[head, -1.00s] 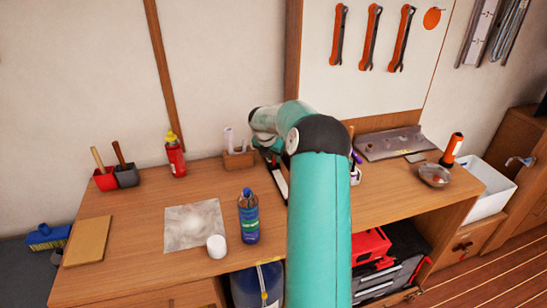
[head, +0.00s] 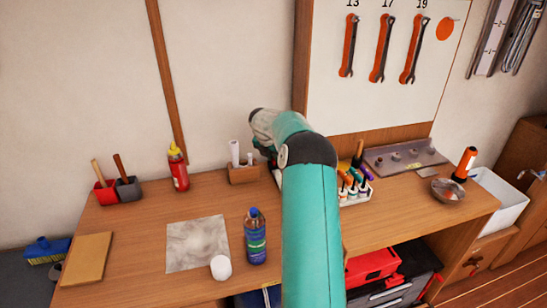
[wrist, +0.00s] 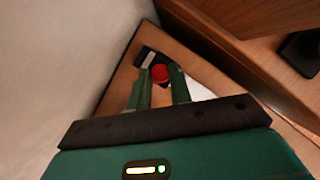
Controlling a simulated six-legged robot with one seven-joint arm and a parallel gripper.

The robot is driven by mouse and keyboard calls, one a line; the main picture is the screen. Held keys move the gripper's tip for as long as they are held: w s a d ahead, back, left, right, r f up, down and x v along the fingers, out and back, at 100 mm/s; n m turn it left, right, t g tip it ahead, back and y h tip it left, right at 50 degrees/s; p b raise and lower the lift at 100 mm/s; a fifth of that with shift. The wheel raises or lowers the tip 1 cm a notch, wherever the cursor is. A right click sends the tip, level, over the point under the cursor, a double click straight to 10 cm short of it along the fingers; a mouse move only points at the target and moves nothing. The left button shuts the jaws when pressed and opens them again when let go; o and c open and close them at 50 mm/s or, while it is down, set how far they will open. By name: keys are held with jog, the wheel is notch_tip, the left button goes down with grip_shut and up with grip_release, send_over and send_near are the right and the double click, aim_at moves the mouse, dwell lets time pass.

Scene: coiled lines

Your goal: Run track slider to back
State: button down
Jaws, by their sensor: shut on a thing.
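The slider's red knob (wrist: 160,74) shows between the two green fingers of my gripper (wrist: 161,80) in the wrist view. My gripper is shut on it. A dark end piece of the track (wrist: 145,57) lies just beyond the knob, and a pale strip (wrist: 197,90) shows to the right of the fingers. In the head view my gripper (head: 268,156) is at the back of the bench, beside the wooden holder. There my arm hides the knob and most of the track.
The wooden holder (head: 243,173) with white rolls stands left of my gripper. A tray of coloured pens (head: 356,188) is on the right, partly behind my arm. A blue bottle (head: 255,236) and white jar (head: 221,267) stand nearer. The wall is close behind.

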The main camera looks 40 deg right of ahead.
jog(key=shift+w, duration=0.1)
jog(key=c, duration=1.3)
grip_release()
jog(key=shift+o, duration=0.2)
jog(key=v, duration=1.4)
jog(key=shift+f, duration=0.1)
